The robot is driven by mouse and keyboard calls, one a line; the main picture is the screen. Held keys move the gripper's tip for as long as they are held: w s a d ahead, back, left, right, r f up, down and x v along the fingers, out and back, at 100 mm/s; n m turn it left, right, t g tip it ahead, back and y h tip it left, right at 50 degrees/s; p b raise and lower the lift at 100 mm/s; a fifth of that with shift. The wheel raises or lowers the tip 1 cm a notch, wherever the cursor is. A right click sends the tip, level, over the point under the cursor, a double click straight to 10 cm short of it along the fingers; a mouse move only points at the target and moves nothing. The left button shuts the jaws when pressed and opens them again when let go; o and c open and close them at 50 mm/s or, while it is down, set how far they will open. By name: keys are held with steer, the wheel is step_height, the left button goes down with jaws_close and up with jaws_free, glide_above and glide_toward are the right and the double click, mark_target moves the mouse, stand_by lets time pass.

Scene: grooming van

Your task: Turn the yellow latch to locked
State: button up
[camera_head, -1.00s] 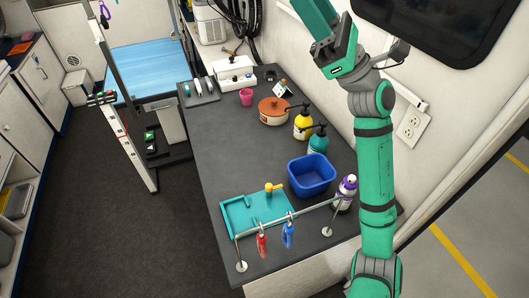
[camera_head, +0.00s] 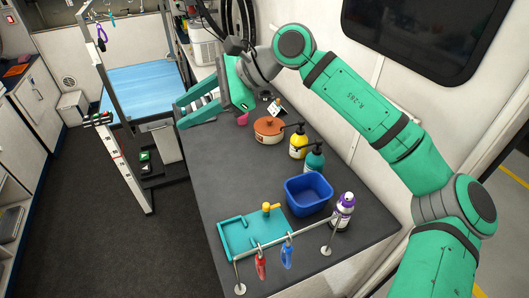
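The yellow latch (camera_head: 267,208) stands on the far edge of a flat teal board (camera_head: 240,236) at the near end of the dark counter. Its small handle shows above the board, but its exact setting is too small to tell.
A blue bin (camera_head: 308,194) stands just right of the latch. A purple-white bottle (camera_head: 343,211), a teal pump bottle (camera_head: 314,160), a yellow pump bottle (camera_head: 298,143) and a brown pot (camera_head: 269,130) line the wall side. A rail with red and blue clips crosses the front.

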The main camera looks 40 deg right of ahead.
steer(key=s+d+f+g+h, duration=0.1)
steer(key=d+f+g+h, duration=0.15)
steer(key=f, duration=0.45)
steer(key=s+d+f+g+h, duration=0.1)
steer(key=s+d+f+h, duration=0.15)
steer(key=f, duration=0.45)
steer(key=m+g+h, duration=0.2)
steer(key=g+h, duration=0.2)
steer(key=h, duration=0.1)
glide_above(267, 204)
step_height(267, 204, down, 10)
steer(key=shift+y, duration=0.3)
step_height(267, 204, down, 10)
steer(key=shift+a+f, duration=0.1)
steer(key=shift+c, duration=0.7)
steer(key=c, duration=0.5)
jaws_close()
